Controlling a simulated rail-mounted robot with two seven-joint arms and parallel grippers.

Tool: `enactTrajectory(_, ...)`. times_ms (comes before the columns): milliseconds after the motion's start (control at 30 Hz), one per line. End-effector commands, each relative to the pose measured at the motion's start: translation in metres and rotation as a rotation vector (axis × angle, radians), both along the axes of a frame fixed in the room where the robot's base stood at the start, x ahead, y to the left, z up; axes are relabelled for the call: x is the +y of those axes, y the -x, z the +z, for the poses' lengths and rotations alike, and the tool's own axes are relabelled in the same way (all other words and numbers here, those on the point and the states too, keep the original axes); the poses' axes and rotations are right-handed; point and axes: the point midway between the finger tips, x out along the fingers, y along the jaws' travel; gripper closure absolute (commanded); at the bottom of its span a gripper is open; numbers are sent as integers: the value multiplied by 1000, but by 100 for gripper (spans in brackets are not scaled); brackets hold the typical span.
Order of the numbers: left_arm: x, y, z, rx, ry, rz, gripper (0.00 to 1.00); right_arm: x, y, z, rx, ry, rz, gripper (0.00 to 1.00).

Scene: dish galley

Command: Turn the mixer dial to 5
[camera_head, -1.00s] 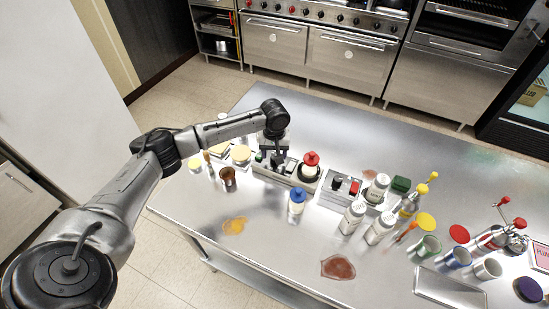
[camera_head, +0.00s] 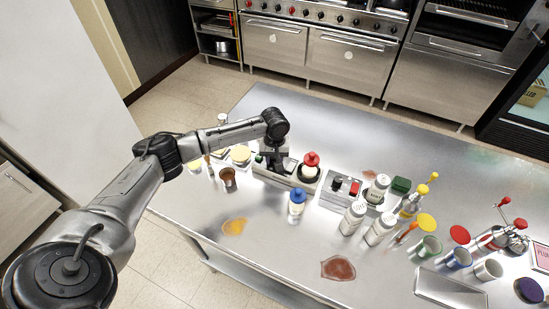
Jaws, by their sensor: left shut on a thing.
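A grey appliance base (camera_head: 268,175) stands on the steel table, with a dark bowl and a red-topped part (camera_head: 311,160) at its right end; I take it to be the mixer. My left gripper (camera_head: 271,163) points down onto the left part of this base, next to a small green spot. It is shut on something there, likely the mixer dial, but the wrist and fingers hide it. The dial's number cannot be read. My right gripper is not in view.
A grey control box (camera_head: 345,189) with a red switch stands to the right. A blue-capped bottle (camera_head: 297,202) is in front, a brown cup (camera_head: 228,177) to the left. Several shakers, bottles and cups crowd the right. Yellow (camera_head: 235,227) and red-brown (camera_head: 338,268) spills lie in front.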

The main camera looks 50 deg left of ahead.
Motion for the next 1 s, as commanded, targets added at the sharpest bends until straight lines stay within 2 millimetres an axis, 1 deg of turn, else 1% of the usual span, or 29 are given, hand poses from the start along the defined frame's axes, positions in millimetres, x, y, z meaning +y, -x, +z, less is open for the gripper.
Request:
enactTrajectory(33,0,0,0,0,0,0,76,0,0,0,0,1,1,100)
enactTrajectory(200,0,0,0,0,0,0,91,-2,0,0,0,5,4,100)
enactTrajectory(367,0,0,2,0,0,-10,91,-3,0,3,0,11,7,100)
enactTrajectory(567,0,0,5,1,-1,-87,91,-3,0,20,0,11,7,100)
enactTrajectory(800,0,1,6,3,2,-284,91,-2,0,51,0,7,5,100)
enactTrajectory(1000,-1,0,5,2,2,-475,91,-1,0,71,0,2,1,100)
